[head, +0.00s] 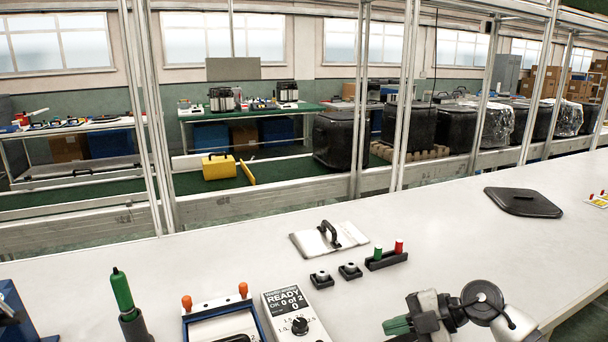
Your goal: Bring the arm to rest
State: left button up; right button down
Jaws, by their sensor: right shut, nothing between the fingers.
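My right gripper (392,326) shows at the lower right of the head view, with green-padded fingers pointing left. It is shut and empty, and it is over the front part of the white table (460,250). My right arm comes in from the bottom right corner. It touches no object that I can make out. My left gripper is not in view.
A readout box (300,315) reading "READY", a blue-framed tray (220,325), a green-handled tool in a holder (123,295) and a red-and-green peg block (387,257) lie left of the gripper. A handled plate (328,240) and black lid (522,202) lie farther back.

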jog(key=s+a+r+m+t+y, duration=0.2)
jog(key=a+r+m+t+y, duration=0.25)
jog(key=a+t, duration=0.3)
jog(key=s+d+f+m+t+h, duration=0.2)
jog(key=s+d+f+m+h, duration=0.35)
jog(key=m+h, duration=0.4)
jog(key=s+d+f+m+t+h, duration=0.2)
jog(key=s+d+f+m+h, duration=0.3)
jog(key=m+h, duration=0.4)
jog(key=s+f+m+g+y, duration=0.1)
jog(key=s+f+g, duration=0.4)
jog(key=s, duration=0.4)
jog(key=s+f+g+y, duration=0.1)
jog(key=s+f+g, duration=0.3)
jog(key=s+g, duration=0.3)
notch_tip(320, 180, down, 26)
jog(key=s, duration=0.2)
jog(key=s+d+f+g, duration=0.1)
jog(key=s+d+f, duration=0.2)
jog(key=s+f, duration=1.3)
jog(key=shift+s+d+f, duration=0.15)
jog(key=shift+s+f, duration=0.1)
jog(key=shift+s, duration=0.1)
